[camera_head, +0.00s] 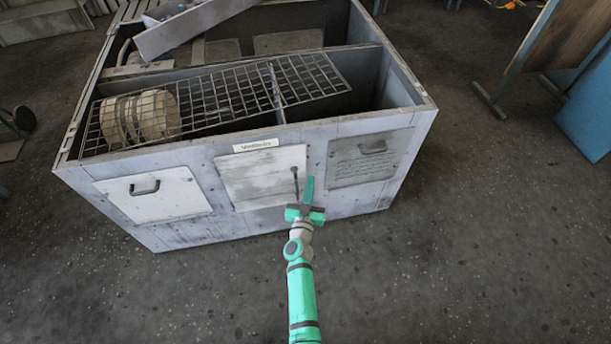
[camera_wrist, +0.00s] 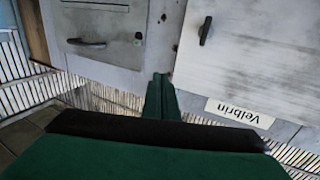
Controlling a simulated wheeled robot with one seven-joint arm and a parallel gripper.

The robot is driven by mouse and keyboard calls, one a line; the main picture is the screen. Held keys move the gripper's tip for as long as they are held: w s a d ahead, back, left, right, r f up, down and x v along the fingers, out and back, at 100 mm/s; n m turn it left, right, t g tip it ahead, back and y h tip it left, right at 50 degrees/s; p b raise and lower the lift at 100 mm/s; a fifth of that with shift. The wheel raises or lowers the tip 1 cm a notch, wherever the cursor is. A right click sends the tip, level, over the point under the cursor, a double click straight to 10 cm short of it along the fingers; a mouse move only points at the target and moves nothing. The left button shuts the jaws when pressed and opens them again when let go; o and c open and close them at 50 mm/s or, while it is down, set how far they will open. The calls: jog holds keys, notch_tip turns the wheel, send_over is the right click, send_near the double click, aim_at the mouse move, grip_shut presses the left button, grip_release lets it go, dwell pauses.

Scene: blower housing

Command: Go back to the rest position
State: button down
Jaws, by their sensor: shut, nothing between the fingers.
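My gripper (camera_head: 308,190) is shut and empty, in front of the grey blower housing (camera_head: 250,215). In the wrist view my gripper (camera_wrist: 160,85) points at the housing face, between a panel with a handle (camera_wrist: 85,43) on the left and a pale panel (camera_wrist: 245,55) with a dark handle (camera_wrist: 206,30) on the right. I cannot tell whether the fingertips touch the face.
The housing has an open top with a wire grid (camera_head: 230,90) and a round part (camera_head: 150,115) under it. A left panel (camera_head: 152,194) and a right panel (camera_head: 368,158) have handles. A blue board (camera_head: 588,105) stands at the far right. The floor (camera_head: 480,230) on the right is clear.

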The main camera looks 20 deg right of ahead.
jog(key=s+a+r+n+y, duration=0.1)
jog(key=s+a, duration=0.2)
jog(key=s, duration=0.7)
jog(key=s+a+r+n+y, duration=0.15)
jog(key=s+a, duration=0.25)
jog(key=s, duration=0.5)
jog(key=s+a+r+y, duration=0.1)
jog(key=s+a, duration=0.2)
jog(key=s, duration=0.7)
jog(key=s+a+r+n+y, duration=0.1)
jog(key=s+a+r+y, duration=0.1)
jog(key=s+r, duration=0.4)
jog(key=s+a+r+n+g+y, duration=0.1)
jog(key=s+a+r, duration=0.4)
jog(key=s, duration=0.5)
notch_tip(320, 180, up, 2)
jog(key=shift+a+r+y, duration=0.1)
jog(key=shift+a+y, duration=0.15)
jog(key=shift+y, duration=0.1)
